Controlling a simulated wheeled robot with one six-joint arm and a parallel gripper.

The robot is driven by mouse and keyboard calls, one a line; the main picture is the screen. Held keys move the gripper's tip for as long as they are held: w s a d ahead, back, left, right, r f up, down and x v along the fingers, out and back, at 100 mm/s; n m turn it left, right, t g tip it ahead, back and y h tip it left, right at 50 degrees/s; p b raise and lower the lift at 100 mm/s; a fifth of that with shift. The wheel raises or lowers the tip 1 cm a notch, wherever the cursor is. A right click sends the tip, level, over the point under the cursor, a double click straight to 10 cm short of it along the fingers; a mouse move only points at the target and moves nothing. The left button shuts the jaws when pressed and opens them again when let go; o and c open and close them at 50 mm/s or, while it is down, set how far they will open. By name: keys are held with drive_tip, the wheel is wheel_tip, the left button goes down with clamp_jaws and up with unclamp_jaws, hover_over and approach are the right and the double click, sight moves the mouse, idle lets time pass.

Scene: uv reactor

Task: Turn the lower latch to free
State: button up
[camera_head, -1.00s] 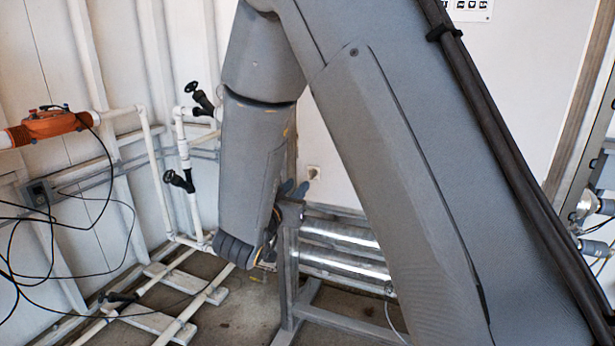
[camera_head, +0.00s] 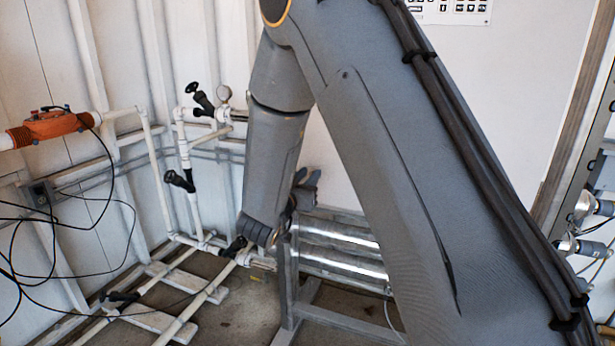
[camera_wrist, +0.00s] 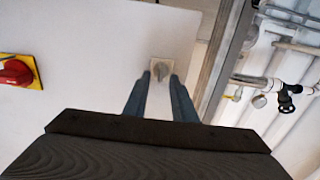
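A small grey latch (camera_wrist: 160,70) on a beige square plate sits on the pale panel, straight ahead in the wrist view. My gripper (camera_wrist: 161,80) is open, its two grey fingers pointing at the latch, one on each side in the picture. I cannot tell whether the tips reach past it or touch it. In the head view my gripper (camera_head: 307,179) is partly hidden behind my arm, close to the white panel, and the latch does not show there.
A red knob on a yellow plate (camera_wrist: 17,72) is at the left of the wrist view. White pipes with black valves (camera_head: 183,150) stand left of my arm. A metal frame with shiny tubes (camera_head: 340,250) is below my gripper.

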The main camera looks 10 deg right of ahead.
drive_tip(key=shift+c, duration=0.4)
clamp_jaws()
drive_tip(key=shift+m, duration=0.3)
drive_tip(key=m+b, duration=0.9)
drive_tip(key=m, duration=0.2)
drive_tip(key=f+m+b, duration=0.1)
drive_tip(key=m+b, duration=0.4)
drive_tip(key=m, duration=0.1)
drive_tip(key=shift+s+d+f+b, duration=0.1)
drive_tip(key=shift+s+d+b, duration=0.2)
drive_tip(key=shift+d+b, duration=0.1)
drive_tip(key=shift+m, duration=0.3)
